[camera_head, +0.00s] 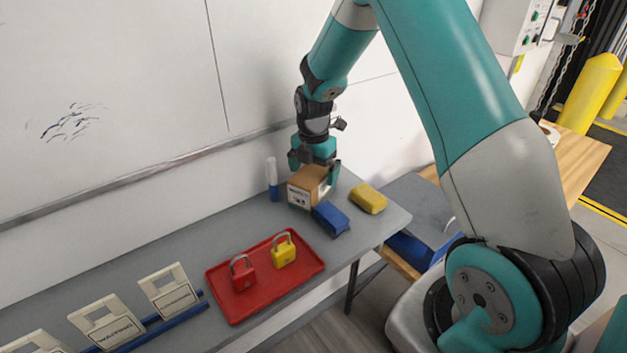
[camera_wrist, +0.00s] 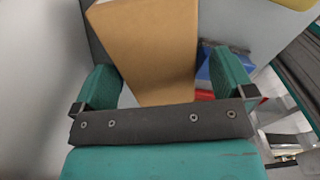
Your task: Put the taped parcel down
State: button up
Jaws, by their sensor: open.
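The taped parcel (camera_head: 306,184) is a small brown cardboard box with a pale label on its front. It sits on the grey table near the back wall, beside a blue block. My gripper (camera_head: 315,172) is open and pointing down over the parcel, its fingers at either side. In the wrist view the parcel (camera_wrist: 150,50) fills the space ahead of the two teal fingers of my gripper (camera_wrist: 165,88). Whether the fingers touch it cannot be told. The parcel's underside is hidden.
A blue block (camera_head: 331,219) lies right by the parcel, a yellow block (camera_head: 368,198) further right. A blue-and-white bottle or marker (camera_head: 272,180) stands left, by the wall. A red tray (camera_head: 226,300) with red and yellow padlocks is in front. Bare grey table (camera_head: 190,250) lies left.

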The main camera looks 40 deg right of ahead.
jog(key=shift+f+p, duration=0.3)
jog(key=shift+f, duration=1.15)
jog(key=shift+w, duration=0.1)
jog(key=c, duration=1.3)
jog(key=shift+r, duration=0.1)
notch_tip(320, 180, up, 20)
jog(key=b, duration=0.4)
